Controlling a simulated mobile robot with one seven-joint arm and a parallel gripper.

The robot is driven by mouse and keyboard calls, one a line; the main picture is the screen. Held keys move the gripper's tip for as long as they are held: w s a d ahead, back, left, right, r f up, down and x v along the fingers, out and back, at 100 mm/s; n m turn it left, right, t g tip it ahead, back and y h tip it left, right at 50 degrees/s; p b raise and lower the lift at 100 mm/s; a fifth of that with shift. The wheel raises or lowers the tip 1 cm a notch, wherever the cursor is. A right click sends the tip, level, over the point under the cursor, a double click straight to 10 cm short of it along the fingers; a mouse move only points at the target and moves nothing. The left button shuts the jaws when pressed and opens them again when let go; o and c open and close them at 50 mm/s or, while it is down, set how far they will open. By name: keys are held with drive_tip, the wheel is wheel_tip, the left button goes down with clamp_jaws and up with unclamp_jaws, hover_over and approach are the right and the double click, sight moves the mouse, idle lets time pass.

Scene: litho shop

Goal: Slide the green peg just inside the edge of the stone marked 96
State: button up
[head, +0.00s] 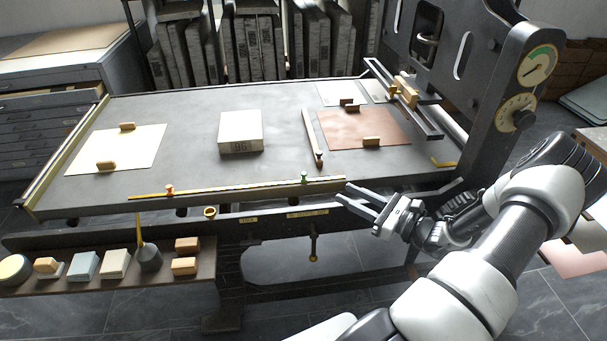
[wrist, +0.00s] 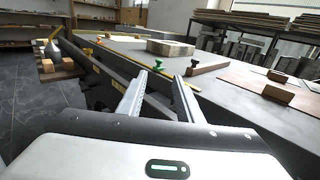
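The green peg (head: 304,177) stands on the brass rule along the front edge of the press bed, right of the stone. In the wrist view the green peg (wrist: 159,65) shows ahead, between and beyond the fingertips. The stone marked 96 (head: 240,133) is a pale block lying on the bed, behind and left of the peg; it also shows in the wrist view (wrist: 171,47). My gripper (head: 343,192) is open and empty, in front of the bed's edge, right of the green peg and apart from it. An orange peg (head: 169,190) stands farther left on the rule (head: 236,186).
A wooden-handled bar (head: 312,138) lies between the stone and a copper-coloured sheet (head: 345,130) with wooden blocks. A white sheet (head: 117,150) lies at left. A low shelf (head: 200,263) with blocks stands in front. The press upright (head: 505,90) rises at right. Bare bed surrounds the stone.

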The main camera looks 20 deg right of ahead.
sight(306, 175)
drive_tip(key=b+x, duration=0.2)
drive_tip(key=x, duration=1.4)
clamp_jaws()
